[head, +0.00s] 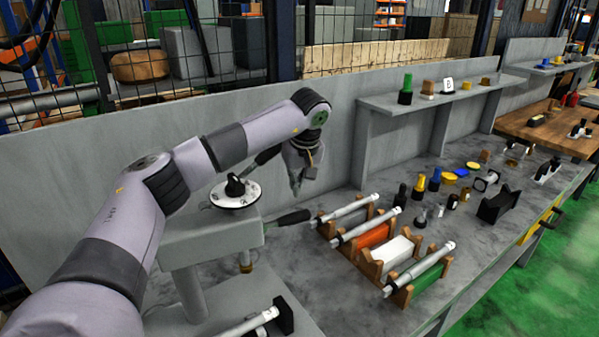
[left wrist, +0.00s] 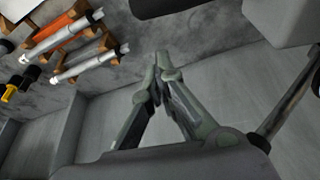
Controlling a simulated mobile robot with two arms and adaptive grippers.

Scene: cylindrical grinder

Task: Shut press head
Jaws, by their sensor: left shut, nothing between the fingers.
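The press (head: 212,238) stands on the grey bench at the lower left of the head view, with a grey head block on a column. A white round dial with a black knob (head: 236,190) sits on top of it. A black-handled lever (head: 288,218) sticks out to the right from the head. My left gripper (head: 296,190) points down behind and to the right of the dial, above the lever. In the left wrist view my gripper (left wrist: 163,58) has its fingertips together and nothing between them. A dark handle (left wrist: 165,6) and part of a grey block (left wrist: 280,20) show beyond the fingers.
Wooden racks with rods (head: 375,235) stand right of the press. Several small coloured parts and a black block (head: 498,205) lie farther right. A grey back wall (head: 335,130) and a shelf (head: 440,97) border the bench behind.

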